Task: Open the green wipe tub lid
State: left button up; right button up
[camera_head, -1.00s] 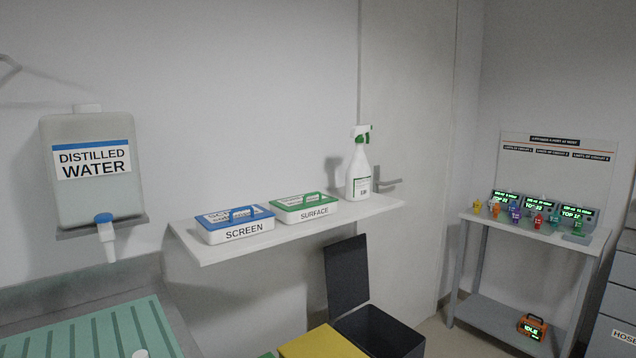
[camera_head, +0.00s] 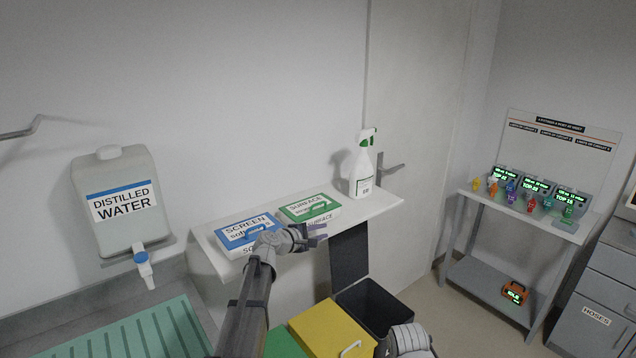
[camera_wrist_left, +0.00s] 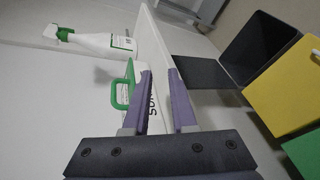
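The green-lidded wipe tub marked SURFACE (camera_head: 300,207) sits on the white shelf, its lid shut with a green handle on top. My left gripper (camera_head: 318,236) is in front of the tub near the shelf's front edge, its purple fingers apart and empty. In the left wrist view the open gripper (camera_wrist_left: 161,80) has its fingers in front of the tub's white, lettered side. The green handle (camera_wrist_left: 121,94) shows left of the fingers, apart from them.
A blue-lidded SCREEN tub (camera_head: 240,230) stands left of the green one, partly behind my left arm. A spray bottle (camera_head: 361,170) stands to the right on the shelf (camera_head: 385,202). Below are a black open bin (camera_head: 375,306) and a yellow bin (camera_head: 328,330).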

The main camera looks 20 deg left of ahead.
aim_at(316, 205)
pick_arm(q)
jog(key=a+r+n, duration=0.1)
jog(key=a+r, duration=0.1)
jog(key=w+a+r+n+t+p, duration=0.1)
jog(key=a+r, duration=0.1)
jog(key=w+a+r+n+y+p, duration=0.1)
jog(key=shift+w+a+r+t, duration=0.15)
jog(key=shift+a+r+t, duration=0.25)
jog(key=shift+w+d+f, duration=0.15)
jog(key=shift+w+f, duration=0.1)
jog(key=shift+w, duration=0.3)
jog(key=b+x, duration=0.1)
jog(key=x, duration=0.5)
jog(key=shift+w+d+f+b, duration=0.1)
jog(key=shift+w+d+b, duration=0.05)
jog(key=shift+w+b, duration=0.2)
pick_arm(e)
jog(key=shift+r, duration=0.95)
pick_arm(q)
jog(key=shift+s, duration=0.1)
grip_shut()
